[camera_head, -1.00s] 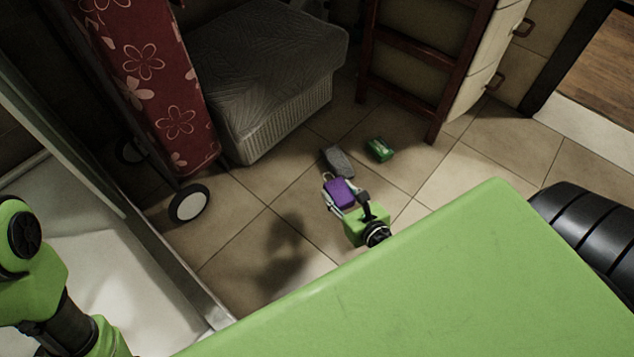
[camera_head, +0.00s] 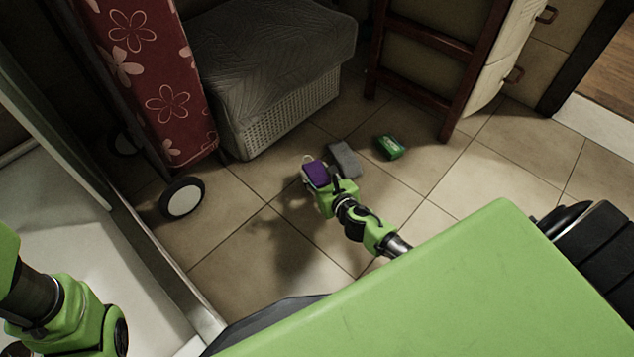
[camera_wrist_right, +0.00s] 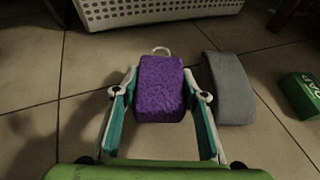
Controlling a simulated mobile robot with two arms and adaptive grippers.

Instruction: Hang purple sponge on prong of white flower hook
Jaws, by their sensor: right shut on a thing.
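The purple sponge (camera_head: 317,173) is held in my right gripper (camera_head: 312,178) above the tiled floor. In the right wrist view the sponge (camera_wrist_right: 161,88) sits between the two fingers of the gripper (camera_wrist_right: 160,95), with a pale loop (camera_wrist_right: 161,50) at its far end. The left gripper is not in view; only green parts of my left arm show at the lower left. I do not see a white flower hook in either view.
A grey block (camera_head: 345,159) and a green packet (camera_head: 389,147) lie on the floor beyond the gripper. A hamper with a grey cushioned top (camera_head: 265,60), a red floral ironing board (camera_head: 160,80) on wheels and a wooden ladder (camera_head: 425,40) stand behind. Floor tiles at right are clear.

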